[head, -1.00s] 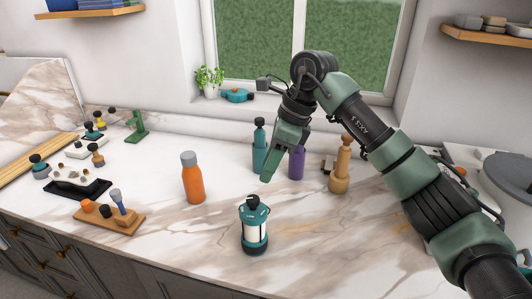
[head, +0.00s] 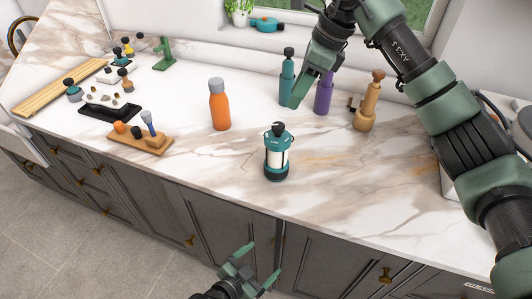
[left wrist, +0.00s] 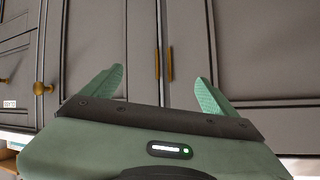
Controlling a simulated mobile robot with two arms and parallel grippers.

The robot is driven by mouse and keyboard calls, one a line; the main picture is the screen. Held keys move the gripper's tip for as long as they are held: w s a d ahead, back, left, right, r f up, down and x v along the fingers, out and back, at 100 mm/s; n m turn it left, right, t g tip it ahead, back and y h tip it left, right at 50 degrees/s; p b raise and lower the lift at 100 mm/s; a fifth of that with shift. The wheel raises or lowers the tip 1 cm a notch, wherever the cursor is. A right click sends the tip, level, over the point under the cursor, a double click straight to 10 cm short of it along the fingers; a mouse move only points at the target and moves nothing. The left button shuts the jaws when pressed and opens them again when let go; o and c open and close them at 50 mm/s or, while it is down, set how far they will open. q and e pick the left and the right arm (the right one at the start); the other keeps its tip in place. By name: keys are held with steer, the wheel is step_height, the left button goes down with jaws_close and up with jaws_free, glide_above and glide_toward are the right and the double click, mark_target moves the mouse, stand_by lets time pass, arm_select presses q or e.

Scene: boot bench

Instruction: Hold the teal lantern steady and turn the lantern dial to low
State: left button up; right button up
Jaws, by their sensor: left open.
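The teal lantern (head: 277,160) stands upright on the marble counter near its front edge, with a white middle and dark base. A dark dial (head: 278,129) sits on its top; its setting is too small to read. My right gripper (head: 294,104) points down above and behind the lantern, apart from it. It is seen side-on, so its finger gap is hidden. My left gripper (head: 262,264) is open and empty, below the counter edge in front of the cabinets. In the left wrist view its two green fingers (left wrist: 157,82) are spread, facing grey cabinet doors.
An orange bottle (head: 219,106) stands left of the lantern. Teal (head: 286,80) and purple (head: 324,94) bottles and a wooden mill (head: 368,103) stand behind. A wooden board (head: 140,142) with small items lies left. The counter around the lantern is clear.

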arm_select(q)
steer(key=d+r+m+t+h, duration=0.1)
steer(key=d+r+h, duration=0.15)
steer(key=r, duration=0.55)
steer(key=d+r+m+t+h, duration=0.1)
steer(key=d+r, duration=0.3)
steer(key=r, duration=0.3)
steer(key=n+t+y, duration=0.2)
steer(key=n+t, duration=0.1)
steer(key=n, duration=0.2)
glide_toward(281, 136)
steer(key=w+f, duration=0.1)
steer(key=w+d+f, duration=0.1)
steer(key=w+f, duration=0.1)
steer(key=shift+w+d+f, duration=0.15)
steer(key=shift+w+d, duration=0.2)
steer(key=shift+w, duration=0.05)
steer(key=shift+w+r+t, duration=0.2)
steer(key=shift+r+t, duration=0.05)
steer(key=shift+t, duration=0.15)
steer(key=shift+w+r, duration=0.15)
steer(key=shift+w, duration=0.1)
steer(key=x, duration=0.6)
steer(key=shift+d, duration=0.1)
steer(key=shift+w+d, duration=0.2)
steer(key=shift+w, duration=0.25)
